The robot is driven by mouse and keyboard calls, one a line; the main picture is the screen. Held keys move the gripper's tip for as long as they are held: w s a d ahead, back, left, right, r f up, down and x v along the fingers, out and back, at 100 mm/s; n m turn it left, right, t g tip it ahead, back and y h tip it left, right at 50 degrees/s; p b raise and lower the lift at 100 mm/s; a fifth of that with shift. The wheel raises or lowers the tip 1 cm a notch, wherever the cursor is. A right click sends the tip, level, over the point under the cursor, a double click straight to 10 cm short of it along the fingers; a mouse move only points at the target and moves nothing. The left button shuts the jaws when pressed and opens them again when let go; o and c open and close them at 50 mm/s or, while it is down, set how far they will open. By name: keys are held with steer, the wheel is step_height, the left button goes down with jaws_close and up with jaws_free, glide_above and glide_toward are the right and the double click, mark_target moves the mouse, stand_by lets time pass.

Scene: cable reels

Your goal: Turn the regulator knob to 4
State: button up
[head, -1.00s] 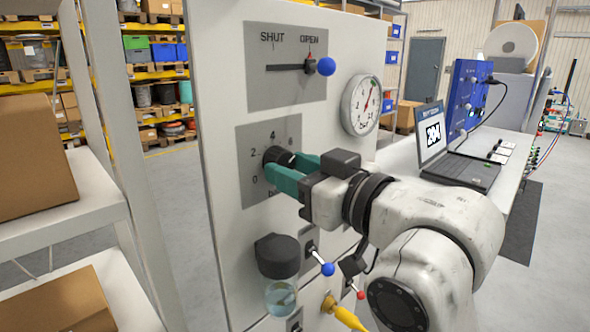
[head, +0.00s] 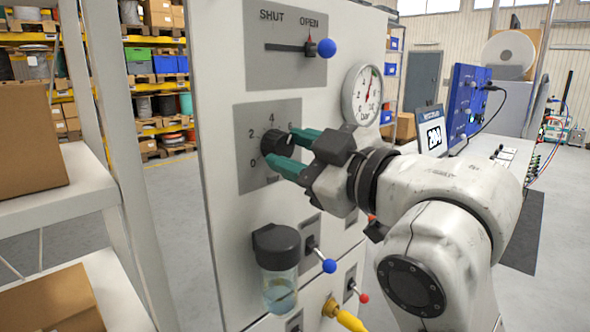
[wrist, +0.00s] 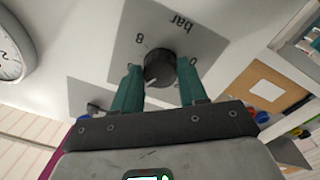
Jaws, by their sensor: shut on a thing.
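The regulator knob (head: 273,145) is a black ribbed knob on a grey plate (head: 249,122) with a scale; 0, 2 and 4 show around its left and top in the head view. My gripper (head: 283,149) has its two green fingers closed on opposite sides of the knob, one upper right and one lower left. In the wrist view the knob (wrist: 159,68) sits between both fingers, with an 8 and "bar" printed near it. A round pressure gauge (head: 363,94) is at the right of the panel.
Above is a SHUT/OPEN lever with a blue ball (head: 326,48), at the OPEN end. Below are a clear-bowled filter (head: 279,270), a blue-tipped toggle (head: 329,266) and a yellow hose fitting (head: 349,319). Shelves with a carton (head: 30,140) stand at left.

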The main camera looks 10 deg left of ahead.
steer(key=n+b, duration=0.4)
steer(key=n, duration=0.2)
stand_by(0.5)
steer(key=o, duration=1.1)
steer(key=shift+c, duration=0.2)
steer(key=b+v, duration=0.1)
steer(key=v, duration=0.9)
steer(key=shift+s+d+b, duration=0.15)
steer(key=shift+d+b, duration=0.25)
steer(key=shift+f, duration=0.15)
